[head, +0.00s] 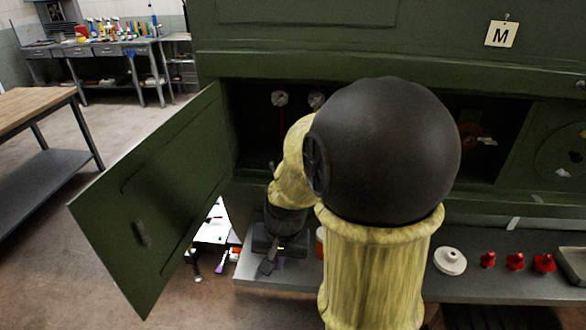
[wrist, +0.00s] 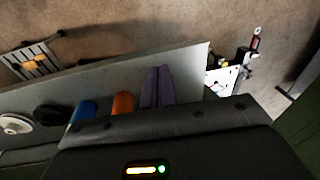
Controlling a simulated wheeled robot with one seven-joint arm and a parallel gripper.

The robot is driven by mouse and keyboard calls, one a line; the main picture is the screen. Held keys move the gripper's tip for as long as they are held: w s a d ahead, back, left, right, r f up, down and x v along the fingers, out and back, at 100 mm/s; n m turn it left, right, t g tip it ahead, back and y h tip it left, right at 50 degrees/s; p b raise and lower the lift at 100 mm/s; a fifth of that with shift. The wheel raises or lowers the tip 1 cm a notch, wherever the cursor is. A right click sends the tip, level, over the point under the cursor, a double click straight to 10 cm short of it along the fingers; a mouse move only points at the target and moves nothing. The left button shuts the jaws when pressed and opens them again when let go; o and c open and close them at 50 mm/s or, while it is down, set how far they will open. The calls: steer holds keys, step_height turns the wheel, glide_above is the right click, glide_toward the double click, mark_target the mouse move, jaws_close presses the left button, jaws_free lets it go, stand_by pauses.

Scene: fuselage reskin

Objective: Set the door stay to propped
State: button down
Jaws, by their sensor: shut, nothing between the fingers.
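The green hatch door (head: 150,205) hangs open at the left of the green fuselage panel in the head view. It has a small recessed handle (head: 141,233). I cannot make out the door stay in either view. My gripper (head: 267,266) points down in front of the opening, to the right of the door and above the grey shelf. It is shut and empty, apart from the door. My dark gripper body (wrist: 200,120) fills the lower part of the wrist view, where no fingertips can be told apart. My arm hides much of the opening.
The grey shelf (head: 480,276) below the fuselage holds a white disc (head: 450,261) and red pieces (head: 515,261). The wrist view shows blue (wrist: 84,110), orange (wrist: 122,103) and purple (wrist: 158,88) items there. A wooden-topped bench (head: 35,105) stands left.

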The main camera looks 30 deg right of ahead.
steer(key=w+d+r+m+t+y+p, duration=0.2)
steer(key=w+d+r+m+y+p, duration=0.1)
steer(key=d+r+m, duration=0.5)
steer(key=w+d+r+m+t+y+p, duration=0.2)
steer(key=w+d+r+m+p, duration=0.3)
steer(key=d+r+m, duration=0.3)
steer(key=d+m, duration=0.4)
steer(key=shift+w+r+y+p, duration=0.15)
steer(key=shift+y+p, duration=0.2)
steer(key=shift+y, duration=0.05)
steer(key=shift+d, duration=0.1)
steer(key=w+a+r+p+x, duration=0.1)
steer(key=p+x, duration=0.3)
steer(key=x, duration=0.9)
steer(key=shift+a+r+p, duration=0.2)
steer(key=shift+r+p, duration=0.15)
steer(key=shift+r, duration=0.15)
steer(key=shift+w+d+b, duration=0.1)
steer(key=shift+w+b, duration=0.1)
steer(key=shift+b, duration=0.15)
